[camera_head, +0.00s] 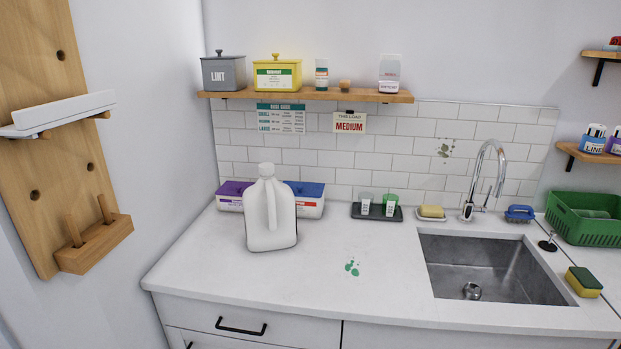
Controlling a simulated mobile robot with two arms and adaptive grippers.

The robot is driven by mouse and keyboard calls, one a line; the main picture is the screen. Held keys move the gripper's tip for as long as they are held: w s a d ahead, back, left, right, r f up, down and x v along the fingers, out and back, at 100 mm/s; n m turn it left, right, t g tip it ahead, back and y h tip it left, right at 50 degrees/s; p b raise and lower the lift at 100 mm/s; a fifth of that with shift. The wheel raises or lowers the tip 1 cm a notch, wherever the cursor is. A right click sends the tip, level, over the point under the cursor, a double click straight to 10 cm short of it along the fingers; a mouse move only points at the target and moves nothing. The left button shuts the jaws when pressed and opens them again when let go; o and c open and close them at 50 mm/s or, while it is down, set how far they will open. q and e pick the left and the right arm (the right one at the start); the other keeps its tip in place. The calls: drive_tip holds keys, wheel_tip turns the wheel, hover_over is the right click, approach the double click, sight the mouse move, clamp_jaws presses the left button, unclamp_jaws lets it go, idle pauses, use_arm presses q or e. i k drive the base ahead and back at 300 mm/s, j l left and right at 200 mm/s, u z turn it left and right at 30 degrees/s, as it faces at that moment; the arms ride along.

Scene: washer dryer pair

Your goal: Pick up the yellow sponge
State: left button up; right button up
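A yellow sponge (585,278) with a dark green layer lies on the white counter at the far right, just right of the sink's front right corner. A plain pale yellow block (431,211) sits on a small dish behind the sink, left of the faucet; I cannot tell whether it is soap or a sponge. Neither of my grippers shows in the head view.
The steel sink (490,265) lies left of the sponge, with a tall faucet (487,180) behind it. A green basket (585,217), a blue brush (519,213) and a black stopper (547,242) are nearby. A large white jug (269,212) stands left. The front-middle counter is mostly clear.

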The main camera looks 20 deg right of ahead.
sight(584, 283)
drive_tip(key=z, duration=2.4)
drive_tip(key=l+u, duration=0.4)
drive_tip(key=i+l+u, duration=0.1)
drive_tip(key=l+u, duration=0.25)
drive_tip(key=i+l, duration=0.4)
drive_tip(key=l, duration=0.15)
drive_tip(key=i+l, duration=0.4)
drive_tip(key=l, duration=0.15)
